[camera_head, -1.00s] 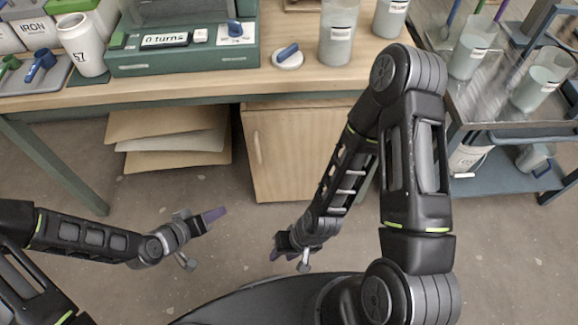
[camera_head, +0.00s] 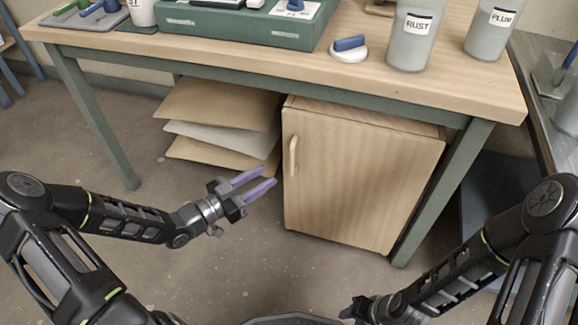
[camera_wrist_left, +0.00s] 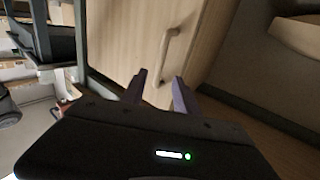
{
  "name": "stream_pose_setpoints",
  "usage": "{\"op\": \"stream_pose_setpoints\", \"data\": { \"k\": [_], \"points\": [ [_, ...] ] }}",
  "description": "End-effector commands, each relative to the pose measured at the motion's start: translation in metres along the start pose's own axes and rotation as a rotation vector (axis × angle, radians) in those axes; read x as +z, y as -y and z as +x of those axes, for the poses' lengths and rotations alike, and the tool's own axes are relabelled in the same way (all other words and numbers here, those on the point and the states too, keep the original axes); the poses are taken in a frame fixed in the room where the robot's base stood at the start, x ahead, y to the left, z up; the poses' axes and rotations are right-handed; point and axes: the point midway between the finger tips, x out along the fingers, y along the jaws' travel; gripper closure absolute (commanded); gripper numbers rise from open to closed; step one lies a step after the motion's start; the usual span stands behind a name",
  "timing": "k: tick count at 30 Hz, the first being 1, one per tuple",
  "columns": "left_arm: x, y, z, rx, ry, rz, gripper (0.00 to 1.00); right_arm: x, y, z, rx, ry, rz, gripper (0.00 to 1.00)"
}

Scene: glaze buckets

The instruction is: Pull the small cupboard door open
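The small wooden cupboard (camera_head: 350,180) stands on the floor under the workbench, and its door is closed. A pale vertical handle (camera_head: 293,155) is near the door's left edge. My left gripper (camera_head: 262,180) is open and empty, a short way left of and in front of the door. In the left wrist view the handle (camera_wrist_left: 167,55) is just beyond the two purple fingers (camera_wrist_left: 158,88), not touched by them. My right gripper (camera_head: 352,309) is low at the bottom of the head view, partly cut off, and its fingers are hard to make out.
The workbench (camera_head: 440,95) stands over the cupboard, with its green leg (camera_head: 440,195) to the right. Sheets of board (camera_head: 215,125) are stacked left of the cupboard. Jars labelled Rust (camera_head: 408,40) and Plum (camera_head: 490,28) stand on top. Floor in front is clear.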

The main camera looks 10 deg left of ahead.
Motion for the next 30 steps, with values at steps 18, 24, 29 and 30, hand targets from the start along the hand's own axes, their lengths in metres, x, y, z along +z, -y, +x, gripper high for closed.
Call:
{"op": "stream_pose_setpoints", "data": {
  "k": [18,24,29,30],
  "points": [
    [0.002,-0.001,0.071,0.001,0.0,-0.001,0.64,-0.002,-0.007,0.023,0.001,-0.01,0.002,0.66],
    [0.001,-0.001,0.079,0.0,0.001,-0.002,0.64,-0.002,-0.007,0.023,0.001,-0.011,0.002,0.66],
    [0.001,-0.001,0.078,0.0,0.001,-0.002,0.64,-0.002,-0.007,0.023,0.001,-0.011,0.002,0.66],
    [0.001,-0.001,0.078,0.0,0.001,-0.002,0.66,-0.002,-0.007,0.023,0.001,-0.011,0.002,0.66]
  ]
}}
